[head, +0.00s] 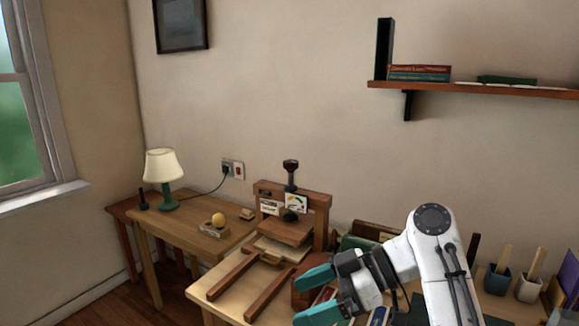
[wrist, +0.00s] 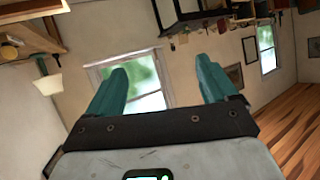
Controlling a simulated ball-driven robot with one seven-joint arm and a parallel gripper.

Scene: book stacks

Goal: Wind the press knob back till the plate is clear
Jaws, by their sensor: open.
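The wooden press (head: 321,221) stands on the light wooden table at the centre of the head view. Its dark knob (head: 291,166) tops an upright screw above the crossbeam. The brown press plate (head: 287,232) sits low in the frame, over a pale flat piece (head: 272,251). I cannot tell whether the plate touches it. My gripper (head: 312,292) is open, its teal fingers apart and pointing left, in front of the press and below the knob. In the wrist view my gripper (wrist: 162,76) has nothing between its fingers, and the knob is not recognisable there.
Two wooden rails (head: 270,292) run forward from the press. Cups (head: 528,287) are at right. A wall shelf (head: 470,89) hangs upper right. The air around the knob looks clear.

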